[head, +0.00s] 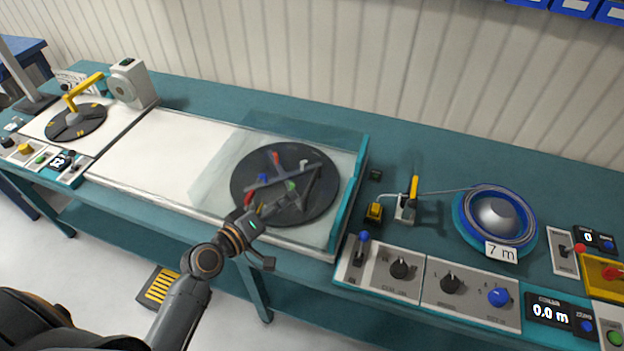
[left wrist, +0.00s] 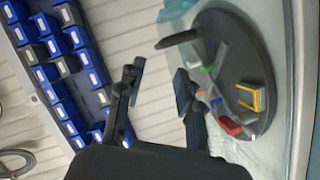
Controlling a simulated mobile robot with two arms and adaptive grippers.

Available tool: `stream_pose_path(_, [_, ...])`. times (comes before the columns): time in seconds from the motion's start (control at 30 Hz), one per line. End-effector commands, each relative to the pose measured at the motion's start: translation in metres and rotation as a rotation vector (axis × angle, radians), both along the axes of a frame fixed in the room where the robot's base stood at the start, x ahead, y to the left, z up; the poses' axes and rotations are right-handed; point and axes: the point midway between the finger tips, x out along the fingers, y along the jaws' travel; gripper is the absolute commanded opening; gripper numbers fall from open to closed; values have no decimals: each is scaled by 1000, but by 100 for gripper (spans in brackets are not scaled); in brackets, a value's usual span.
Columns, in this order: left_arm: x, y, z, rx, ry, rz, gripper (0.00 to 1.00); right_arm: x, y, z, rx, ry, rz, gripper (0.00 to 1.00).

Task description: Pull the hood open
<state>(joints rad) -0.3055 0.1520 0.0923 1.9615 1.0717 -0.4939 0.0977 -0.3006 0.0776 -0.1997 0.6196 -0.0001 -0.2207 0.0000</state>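A clear hood (head: 215,172) lies over the right part of the white bench bed, spanning a dark round disc (head: 322,192) with coloured parts on its arms. A teal upright edge (head: 349,200) stands at the hood's right end. My left gripper (head: 268,232) is at the front edge of the bed, in front of the disc. Its fingers (left wrist: 160,82) are apart with nothing between them in the left wrist view, where the disc (left wrist: 258,45) shows beyond them. I cannot tell whether the gripper touches the hood. My right gripper is out of view.
Control panels with knobs (head: 400,267) line the front edge at right. A blue cable reel (head: 463,222) and a yellow-handled lever (head: 413,188) stand behind them. A yellow-armed turntable (head: 75,122) is at left. The white bed (head: 150,150) between is bare.

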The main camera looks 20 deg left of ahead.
Motion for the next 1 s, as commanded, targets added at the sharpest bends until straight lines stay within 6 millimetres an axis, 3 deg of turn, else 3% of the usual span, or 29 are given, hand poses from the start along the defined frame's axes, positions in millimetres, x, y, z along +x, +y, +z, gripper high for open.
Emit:
stream_pose_path(0.3, [63,-26,-12,-2,0,-3,36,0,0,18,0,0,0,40])
stream_pose_path(0.5, [92,-36,-20,1,1,-3,36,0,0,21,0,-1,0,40])
stream_pose_path(0.7, [103,-41,-24,2,2,-4,36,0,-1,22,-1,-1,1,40])
stream_pose_path(0.97, [104,-41,-24,3,1,-4,36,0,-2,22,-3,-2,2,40])
stream_pose_path(1.0, [104,-41,-24,3,1,-4,32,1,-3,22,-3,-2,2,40])
